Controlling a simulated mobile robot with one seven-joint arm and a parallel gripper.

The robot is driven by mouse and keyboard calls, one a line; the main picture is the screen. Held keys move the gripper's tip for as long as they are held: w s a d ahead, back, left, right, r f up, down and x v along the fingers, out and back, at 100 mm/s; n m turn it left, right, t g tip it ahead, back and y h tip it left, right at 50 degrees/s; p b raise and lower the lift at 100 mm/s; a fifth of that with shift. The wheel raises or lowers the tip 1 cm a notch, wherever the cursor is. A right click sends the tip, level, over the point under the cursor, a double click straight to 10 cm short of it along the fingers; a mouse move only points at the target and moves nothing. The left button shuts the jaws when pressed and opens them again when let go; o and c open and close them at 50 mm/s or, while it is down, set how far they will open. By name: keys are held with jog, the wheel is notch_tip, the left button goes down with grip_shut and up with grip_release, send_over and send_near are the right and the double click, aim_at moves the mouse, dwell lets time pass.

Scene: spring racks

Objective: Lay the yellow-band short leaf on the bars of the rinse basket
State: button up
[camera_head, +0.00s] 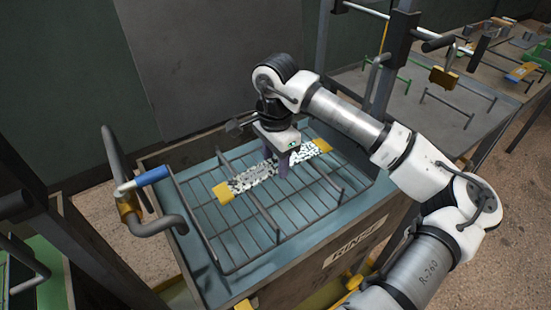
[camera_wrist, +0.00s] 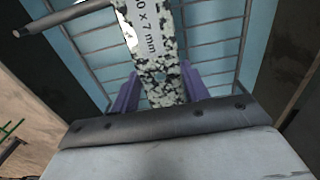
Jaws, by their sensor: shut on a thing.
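The yellow-band short leaf is a flat strip with black-and-white speckles and yellow ends (camera_head: 253,179). It lies level across the middle of the rinse basket, over its bars; whether it touches them I cannot tell. My gripper (camera_head: 283,166) points down and is shut on the leaf near its middle. In the wrist view the leaf (camera_wrist: 160,58) runs between my two purple fingers (camera_wrist: 160,92), with part of a "7 mm" label showing. The rinse basket (camera_head: 228,262) is a dark wire grid with raised cross rails, set in a blue-lined wooden box marked RINSE.
A bent pipe with a blue-and-white handle (camera_head: 152,177) stands at the box's left edge. A dark post (camera_head: 388,70) rises behind the box on the right. A grey table with green-railed racks (camera_head: 445,105) lies beyond. The basket's front bars are bare.

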aim_at(276, 164)
jog(key=shift+f+b, duration=0.25)
jog(key=shift+b, duration=0.1)
jog(key=o, duration=1.3)
jog(key=shift+r+p, duration=0.8)
jog(key=shift+r, duration=0.05)
notch_tip(276, 164, up, 11)
jog(key=shift+r+b, duration=0.15)
jog(key=shift+b, duration=0.75)
